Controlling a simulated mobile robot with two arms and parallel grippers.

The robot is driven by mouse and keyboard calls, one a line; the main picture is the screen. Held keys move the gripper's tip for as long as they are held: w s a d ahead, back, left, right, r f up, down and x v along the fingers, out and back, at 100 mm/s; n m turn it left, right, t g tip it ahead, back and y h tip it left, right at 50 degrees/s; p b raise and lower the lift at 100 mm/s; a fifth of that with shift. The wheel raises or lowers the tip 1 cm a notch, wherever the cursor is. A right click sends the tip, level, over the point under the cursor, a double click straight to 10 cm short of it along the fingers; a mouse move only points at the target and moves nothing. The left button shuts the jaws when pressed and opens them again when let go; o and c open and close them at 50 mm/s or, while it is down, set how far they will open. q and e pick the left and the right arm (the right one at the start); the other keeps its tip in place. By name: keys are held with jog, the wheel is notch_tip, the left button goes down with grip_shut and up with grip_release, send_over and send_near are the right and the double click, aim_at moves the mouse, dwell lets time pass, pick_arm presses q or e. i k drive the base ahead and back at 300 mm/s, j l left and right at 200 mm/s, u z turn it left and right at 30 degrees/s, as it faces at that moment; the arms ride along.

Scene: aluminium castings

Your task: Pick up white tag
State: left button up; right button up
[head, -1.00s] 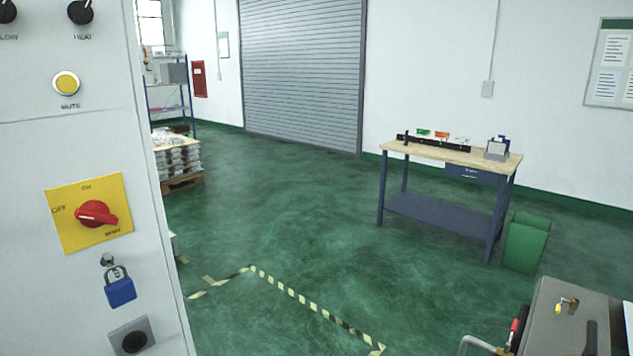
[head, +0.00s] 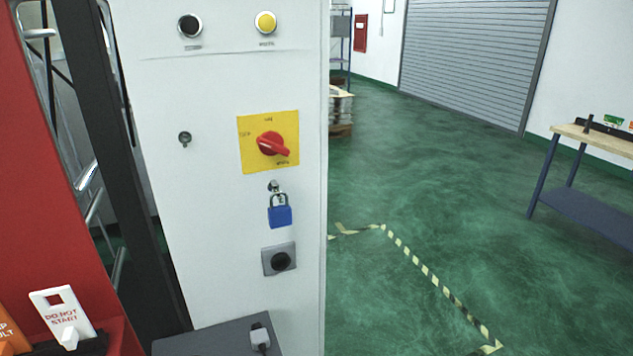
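A white tag (head: 62,316) with red "DO NOT START" lettering and a square hole near its top stands at the lower left. It is at a dark holder on the red surface, with a white clip-like piece in front of its lower part. An orange tag (head: 10,335) stands beside it, cut off by the left edge of the view. Neither of my grippers shows in the head view.
A white control cabinet (head: 220,230) with a red switch (head: 271,144) on a yellow plate and a blue padlock (head: 279,215) stands right of the red panel (head: 40,180). A workbench (head: 590,140) is at the far right. Green floor between them is open.

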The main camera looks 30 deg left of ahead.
aim_at(67, 322)
jog(key=u, duration=2.2)
